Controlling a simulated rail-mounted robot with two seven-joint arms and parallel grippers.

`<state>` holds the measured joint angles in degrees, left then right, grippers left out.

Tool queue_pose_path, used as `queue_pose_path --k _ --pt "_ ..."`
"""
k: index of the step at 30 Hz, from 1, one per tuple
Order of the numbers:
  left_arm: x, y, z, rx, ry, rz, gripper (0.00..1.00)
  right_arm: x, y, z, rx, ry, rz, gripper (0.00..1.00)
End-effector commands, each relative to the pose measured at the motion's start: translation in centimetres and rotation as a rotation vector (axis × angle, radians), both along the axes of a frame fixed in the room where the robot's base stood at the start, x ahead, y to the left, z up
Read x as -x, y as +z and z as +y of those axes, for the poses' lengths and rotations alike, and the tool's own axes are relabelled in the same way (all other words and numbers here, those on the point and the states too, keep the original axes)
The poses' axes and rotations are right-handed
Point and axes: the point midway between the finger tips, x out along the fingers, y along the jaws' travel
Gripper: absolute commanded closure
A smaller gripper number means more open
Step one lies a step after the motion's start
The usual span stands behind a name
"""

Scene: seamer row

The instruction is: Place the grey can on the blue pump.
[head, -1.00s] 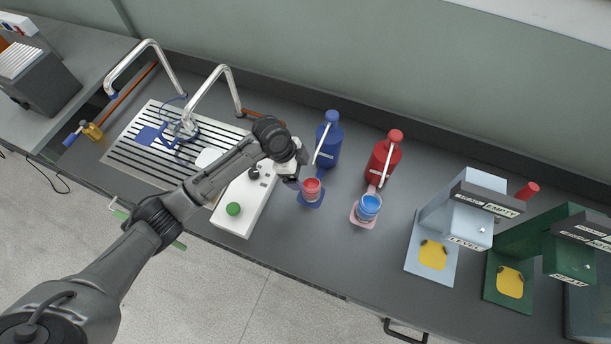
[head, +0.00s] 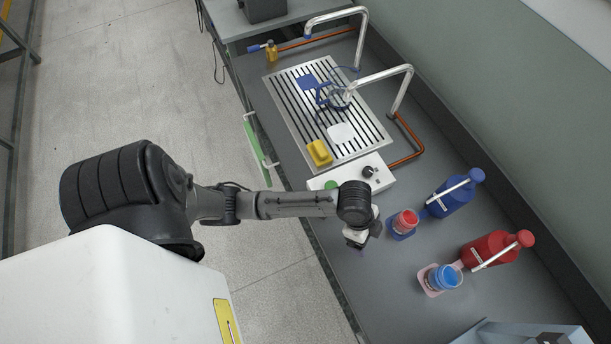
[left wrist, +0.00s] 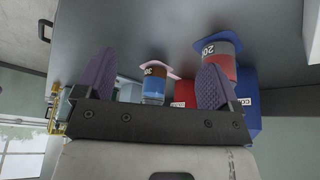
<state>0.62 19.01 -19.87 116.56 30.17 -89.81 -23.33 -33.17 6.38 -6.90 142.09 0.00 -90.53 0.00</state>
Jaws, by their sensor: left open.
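A can with a red upper part (head: 404,222) stands on that pad; in the left wrist view this can (left wrist: 222,68) shows a grey lower body. I see no plain grey can. My left gripper (head: 361,242) is just left of the pad, near the counter's front edge. It also shows in the left wrist view (left wrist: 155,72), its fingers spread and nothing between them. My right gripper is not visible.
A red pump (head: 490,248) stands to the right, with a blue-topped can (head: 445,277) on a pink pad (head: 428,282). A white control box (head: 380,180), a yellow block (head: 319,153) and a slotted drain plate (head: 290,85) lie beyond. A pale blue machine (head: 520,333) is at the lower right.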

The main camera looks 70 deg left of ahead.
Motion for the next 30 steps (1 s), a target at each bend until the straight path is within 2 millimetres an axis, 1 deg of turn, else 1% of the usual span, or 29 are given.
queue_pose_path --k 1,3,6,9,12,15,19,30 --pt "2.5 -0.4 -0.1 0.007 0.078 0.012 0.12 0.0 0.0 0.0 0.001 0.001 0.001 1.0" --pt "5.3 -0.5 0.4 0.001 0.199 0.019 0.12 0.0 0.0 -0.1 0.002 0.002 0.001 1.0" --pt "8.8 -0.2 1.6 -0.016 0.365 0.027 0.12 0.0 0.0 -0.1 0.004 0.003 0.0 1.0" --pt "11.8 0.2 3.0 -0.039 0.509 0.034 0.12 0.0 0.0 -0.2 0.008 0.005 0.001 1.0" --pt "14.1 0.8 4.3 -0.064 0.623 0.035 0.12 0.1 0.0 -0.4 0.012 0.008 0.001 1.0" --pt "15.6 1.3 5.2 -0.083 0.698 0.036 0.12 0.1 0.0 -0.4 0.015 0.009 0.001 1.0" --pt "16.6 1.6 5.9 -0.098 0.749 0.036 0.12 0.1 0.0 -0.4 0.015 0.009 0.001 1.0" --pt "16.7 1.7 6.0 -0.1 0.759 0.034 0.12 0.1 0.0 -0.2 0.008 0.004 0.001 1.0"
